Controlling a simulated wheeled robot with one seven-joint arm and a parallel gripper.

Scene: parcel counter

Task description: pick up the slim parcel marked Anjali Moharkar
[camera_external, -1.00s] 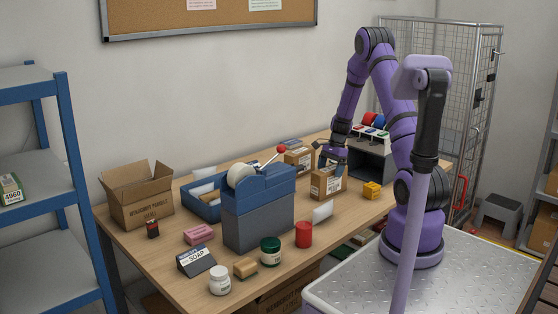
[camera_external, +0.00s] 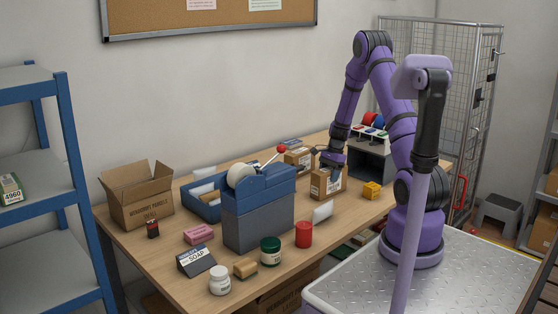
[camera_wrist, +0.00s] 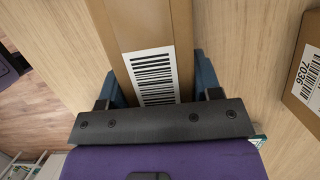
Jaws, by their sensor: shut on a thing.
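A slim brown cardboard parcel (camera_external: 326,185) stands upright on the table, with a white label on its front in the external view; the writing on it is too small to read. My gripper (camera_external: 333,158) is over its top, pointing down. In the wrist view the parcel (camera_wrist: 145,25) shows a barcode label on its top face. My gripper (camera_wrist: 158,88) has one blue finger on each side of the parcel and is shut on it. No name can be read, and the fingertips are partly hidden.
Another brown parcel (camera_external: 299,158) lies just behind, and one marked 7036 (camera_wrist: 308,75) shows at right in the wrist view. A dark shelf unit (camera_external: 370,160) is behind right.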

